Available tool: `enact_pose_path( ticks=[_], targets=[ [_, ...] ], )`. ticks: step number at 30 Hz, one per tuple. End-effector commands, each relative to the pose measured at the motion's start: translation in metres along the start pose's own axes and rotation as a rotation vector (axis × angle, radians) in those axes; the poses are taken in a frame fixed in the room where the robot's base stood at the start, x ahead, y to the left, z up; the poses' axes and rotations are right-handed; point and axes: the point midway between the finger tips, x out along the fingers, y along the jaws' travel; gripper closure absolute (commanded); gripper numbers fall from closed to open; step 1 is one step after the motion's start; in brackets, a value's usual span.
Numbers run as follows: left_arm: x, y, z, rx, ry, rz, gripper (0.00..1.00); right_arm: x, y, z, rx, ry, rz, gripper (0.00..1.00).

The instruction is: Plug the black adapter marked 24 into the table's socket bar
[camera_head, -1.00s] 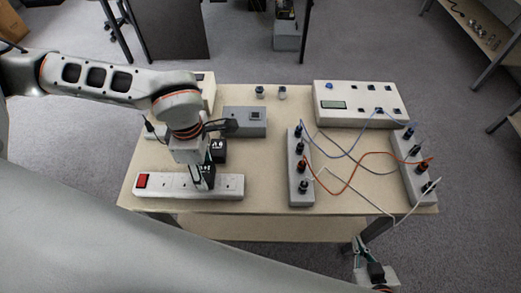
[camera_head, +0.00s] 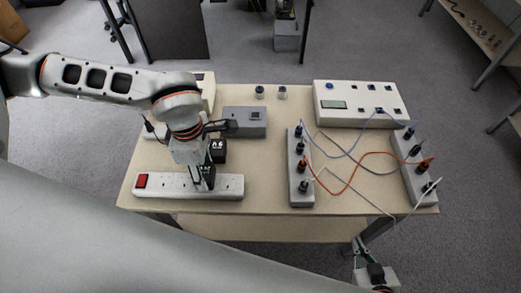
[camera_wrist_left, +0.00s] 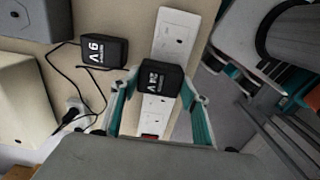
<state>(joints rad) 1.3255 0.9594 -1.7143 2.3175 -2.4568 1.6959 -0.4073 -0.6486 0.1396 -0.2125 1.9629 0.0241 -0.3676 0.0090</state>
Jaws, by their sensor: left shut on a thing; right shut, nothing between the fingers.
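The socket bar (camera_head: 232,186) is a long white strip with a red switch, lying along the table's front left. My left gripper (camera_head: 203,178) is shut on a black adapter (camera_head: 206,182), directly over the bar. In the left wrist view the held adapter (camera_wrist_left: 158,80) sits between the fingertips, its white label hard to read but seeming to end in 24. It covers part of the bar (camera_wrist_left: 176,40). Its underside and pins are hidden, so I cannot tell whether it is seated. My right gripper (camera_head: 359,246) is shut and empty, below the table's front edge.
Another black adapter (camera_head: 218,148), with a cable, lies just behind the bar; it also shows in the left wrist view (camera_wrist_left: 105,52). A grey box (camera_head: 245,122) stands behind it. Terminal strips (camera_head: 299,185) with coloured cables are to the right.

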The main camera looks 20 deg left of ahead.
Motion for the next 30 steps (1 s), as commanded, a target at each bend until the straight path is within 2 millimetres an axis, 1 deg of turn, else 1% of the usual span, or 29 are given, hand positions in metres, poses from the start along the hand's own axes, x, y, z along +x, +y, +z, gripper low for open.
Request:
enact_pose_path(
  ticks=[7,8,9,10,22,30],
  targets=[
    [0.002,-0.001,0.000,0.001,0.001,-0.003,0.75,0.001,0.000,0.002,0.000,-0.002,0.000,1.00],
    [0.002,-0.001,0.000,0.001,0.001,-0.003,0.52,0.001,0.000,0.002,0.000,-0.002,0.000,1.00],
    [0.002,-0.001,0.000,0.001,0.001,-0.003,0.42,0.001,0.000,0.002,0.000,-0.002,0.000,1.00],
    [0.002,-0.001,0.000,0.001,0.001,-0.003,0.35,0.001,0.000,0.002,0.000,-0.002,0.000,1.00],
    [0.000,0.000,0.000,0.000,0.000,0.000,0.35,0.000,0.000,0.001,0.000,-0.002,0.000,1.00],
    [-0.012,0.000,0.000,0.000,0.000,0.002,0.35,-0.004,0.002,-0.009,-0.001,0.005,0.002,1.00]
  ],
)
